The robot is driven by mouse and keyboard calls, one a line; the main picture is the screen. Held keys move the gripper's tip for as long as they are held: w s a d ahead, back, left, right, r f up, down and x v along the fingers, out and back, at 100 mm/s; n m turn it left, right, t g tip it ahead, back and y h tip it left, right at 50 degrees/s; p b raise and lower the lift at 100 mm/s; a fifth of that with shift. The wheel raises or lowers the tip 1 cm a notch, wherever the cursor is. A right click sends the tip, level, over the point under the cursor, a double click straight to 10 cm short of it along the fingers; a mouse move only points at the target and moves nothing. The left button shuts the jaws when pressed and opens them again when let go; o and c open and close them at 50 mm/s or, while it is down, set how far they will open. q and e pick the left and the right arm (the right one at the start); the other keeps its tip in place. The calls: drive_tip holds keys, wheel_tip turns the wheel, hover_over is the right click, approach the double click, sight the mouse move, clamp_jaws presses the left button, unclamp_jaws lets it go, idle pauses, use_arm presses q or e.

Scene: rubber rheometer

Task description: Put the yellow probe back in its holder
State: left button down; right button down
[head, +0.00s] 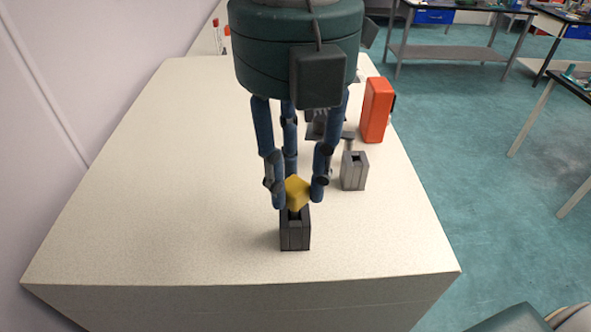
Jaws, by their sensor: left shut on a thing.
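My left gripper (294,198) comes down from the top of the head view, with its dark blue fingers closed around the yellow probe (296,190). Only the block-like yellow upper part of the probe shows clearly between the fingertips. A dark grey slotted holder (294,237) stands upright directly below the probe, near the front of the white table. The probe's lower end is at the holder's top opening; I cannot tell how deep it sits in the slot. My right gripper is not in view.
A lighter grey slotted holder (354,172) stands to the right on the white table (150,210). An orange-red box (376,110) stands behind it near the right edge. Behind the fingers, grey equipment is partly hidden. The table's left and front areas are clear.

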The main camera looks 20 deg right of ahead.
use_arm(q)
drive_tip(key=shift+f+b, duration=1.1)
drive_tip(key=shift+f, duration=0.35)
drive_tip(key=c, duration=1.3)
unclamp_jaws()
drive_tip(key=shift+r, duration=0.1)
drive_tip(key=shift+r+p, duration=1.95)
drive_tip(key=shift+r, duration=0.6)
drive_tip(key=shift+f, duration=0.1)
